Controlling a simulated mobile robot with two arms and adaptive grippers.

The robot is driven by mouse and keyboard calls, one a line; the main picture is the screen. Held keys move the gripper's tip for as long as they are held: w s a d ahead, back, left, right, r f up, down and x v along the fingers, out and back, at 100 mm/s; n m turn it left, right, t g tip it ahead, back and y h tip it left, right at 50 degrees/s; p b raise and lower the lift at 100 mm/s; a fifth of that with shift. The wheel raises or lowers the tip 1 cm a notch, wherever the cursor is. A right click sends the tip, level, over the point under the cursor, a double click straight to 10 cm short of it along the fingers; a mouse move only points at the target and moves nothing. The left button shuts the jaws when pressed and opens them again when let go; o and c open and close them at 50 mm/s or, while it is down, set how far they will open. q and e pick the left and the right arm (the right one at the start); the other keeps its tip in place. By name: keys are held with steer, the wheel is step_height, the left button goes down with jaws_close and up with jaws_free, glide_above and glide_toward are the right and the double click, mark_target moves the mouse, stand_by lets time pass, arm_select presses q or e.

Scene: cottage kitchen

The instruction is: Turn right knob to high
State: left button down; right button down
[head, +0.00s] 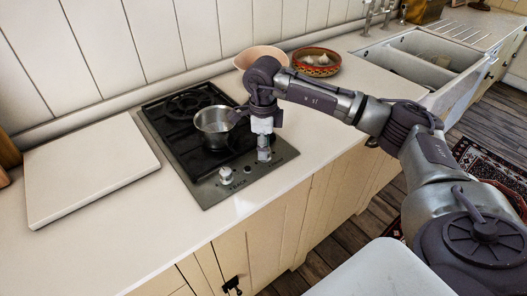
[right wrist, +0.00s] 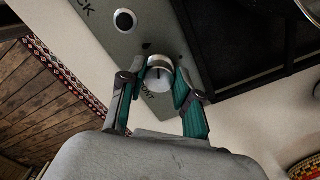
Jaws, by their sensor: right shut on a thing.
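The black two-burner hob (head: 195,190) is set in the white counter. Its left knob (head: 226,175) is silver and stands clear, with a small dark button (head: 248,169) to its right. My right gripper (head: 264,154) points down at the right end of the control strip and largely hides the right knob in the head view. In the right wrist view the right knob (right wrist: 159,73) is round and silver with a dark pointer line. The fingers of my right gripper (right wrist: 158,82) are shut on its two sides. My left gripper is not in view.
A metal pot (head: 212,134) stands on the front burner, close behind my right gripper. A white board (head: 85,170) lies left of the hob. A pink bowl (head: 250,56) and a patterned bowl (head: 316,70) stand behind; a sink (head: 415,62) is at the right.

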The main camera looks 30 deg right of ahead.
steer(key=n+b, duration=0.2)
steer(key=n, duration=0.3)
steer(key=shift+r+n, duration=0.1)
steer(key=shift+n, duration=0.2)
stand_by(0.4)
steer(key=c, duration=0.8)
jaws_free()
steer(key=shift+b, duration=0.3)
step_height(320, 180, up, 12)
steer(key=shift+s, duration=0.1)
